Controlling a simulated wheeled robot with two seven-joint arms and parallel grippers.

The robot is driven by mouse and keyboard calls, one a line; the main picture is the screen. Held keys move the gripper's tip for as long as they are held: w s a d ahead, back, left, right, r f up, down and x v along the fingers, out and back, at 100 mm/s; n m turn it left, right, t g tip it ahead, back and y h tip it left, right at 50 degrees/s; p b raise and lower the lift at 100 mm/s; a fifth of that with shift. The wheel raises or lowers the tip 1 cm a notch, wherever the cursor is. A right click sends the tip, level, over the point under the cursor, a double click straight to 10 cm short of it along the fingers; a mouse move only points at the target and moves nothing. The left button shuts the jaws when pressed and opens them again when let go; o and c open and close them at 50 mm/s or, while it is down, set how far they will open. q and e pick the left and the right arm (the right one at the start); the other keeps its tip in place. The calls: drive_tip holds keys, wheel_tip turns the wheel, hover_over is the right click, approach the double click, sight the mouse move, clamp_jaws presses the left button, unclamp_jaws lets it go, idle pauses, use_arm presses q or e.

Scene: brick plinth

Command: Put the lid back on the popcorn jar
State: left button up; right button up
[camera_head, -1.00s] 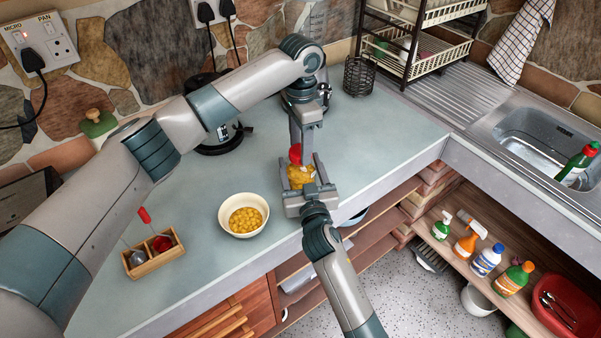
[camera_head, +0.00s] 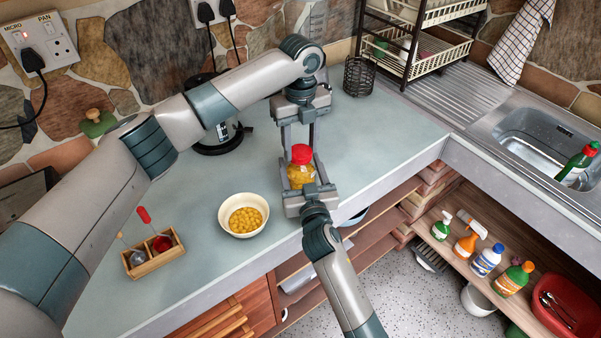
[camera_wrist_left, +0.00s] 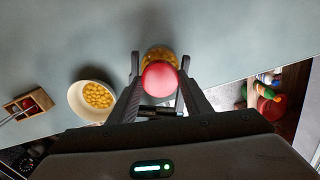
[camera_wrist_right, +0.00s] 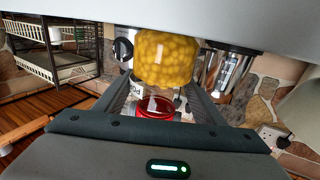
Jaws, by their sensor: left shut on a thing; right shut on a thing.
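The popcorn jar (camera_head: 299,178) is clear with yellow contents and stands upright near the counter's front edge. My right gripper (camera_head: 302,170) is shut around its body from the front; the jar also fills the right wrist view (camera_wrist_right: 163,60). My left gripper (camera_head: 300,146) points down from above, shut on the lid, one finger on each side.
A cream bowl of yellow pieces (camera_head: 243,215) stands left of the jar. A wooden box (camera_head: 155,262) with utensils is farther left. A kettle (camera_head: 222,137) and wire holder (camera_head: 359,77) are behind. The sink (camera_head: 540,140) is at right. The counter right of the jar is clear.

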use_arm(q)
drive_tip(key=o, duration=1.2)
drive_tip(key=shift+r, duration=0.1)
wheel_tip(320, 180, up, 12)
drive_tip(key=shift+f, duration=0.1)
use_arm(e)
drive_tip(key=o, duration=2.2)
drive_tip(key=shift+c, duration=0.2)
